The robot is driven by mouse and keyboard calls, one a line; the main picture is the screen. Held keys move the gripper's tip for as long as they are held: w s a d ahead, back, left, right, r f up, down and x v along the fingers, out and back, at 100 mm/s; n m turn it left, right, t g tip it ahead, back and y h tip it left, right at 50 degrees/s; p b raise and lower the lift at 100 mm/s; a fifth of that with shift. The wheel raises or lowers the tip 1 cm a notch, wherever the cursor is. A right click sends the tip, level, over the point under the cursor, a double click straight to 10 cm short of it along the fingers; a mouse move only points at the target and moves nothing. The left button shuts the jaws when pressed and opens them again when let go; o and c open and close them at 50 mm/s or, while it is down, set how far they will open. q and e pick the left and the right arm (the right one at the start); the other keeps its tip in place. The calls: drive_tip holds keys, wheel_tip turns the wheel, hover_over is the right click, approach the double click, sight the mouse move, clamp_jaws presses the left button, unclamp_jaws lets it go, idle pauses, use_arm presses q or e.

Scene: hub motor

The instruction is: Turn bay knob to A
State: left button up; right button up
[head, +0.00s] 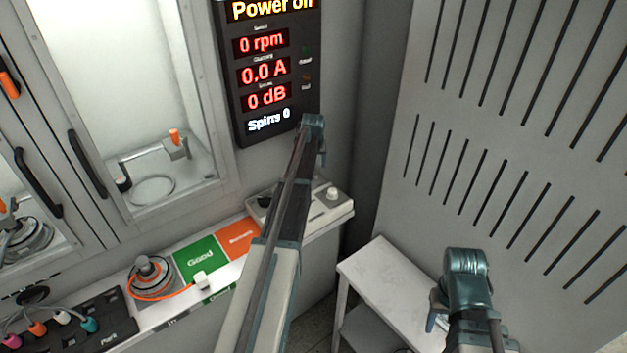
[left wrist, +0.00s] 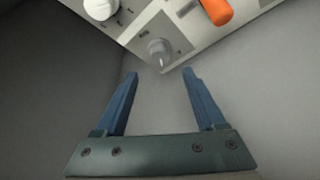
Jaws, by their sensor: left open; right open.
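A grey pointer knob (left wrist: 159,49) sits on a light control panel in the left wrist view. A white round knob (left wrist: 101,8) is to its upper left. The labels are too small to read, so I cannot tell which is the bay knob. My left gripper (left wrist: 160,73) is open and empty; its fingertips are apart from the grey knob, which appears just beyond the gap between them. In the head view the left wrist is above the control box (head: 325,210), and my arm hides part of it. My right gripper (head: 433,320) is open, at lower right, mostly hidden by its wrist.
An orange handle (left wrist: 216,10) is on the panel near the grey knob. A display (head: 268,70) reads "Power off". A green "Good" area (head: 200,258) and an orange area (head: 240,237) lie on the bench left of my arm. A white side table (head: 385,275) stands near my right arm.

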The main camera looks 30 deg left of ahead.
use_arm(q)
drive_tip(key=b+x, duration=0.6)
drive_tip(key=x, duration=0.2)
use_arm(e)
wheel_tip(320, 180, down, 7)
drive_tip(key=shift+f, duration=0.2)
use_arm(q)
drive_tip(key=shift+r, duration=0.1)
use_arm(e)
drive_tip(key=shift+r, duration=0.1)
use_arm(q)
clamp_jaws()
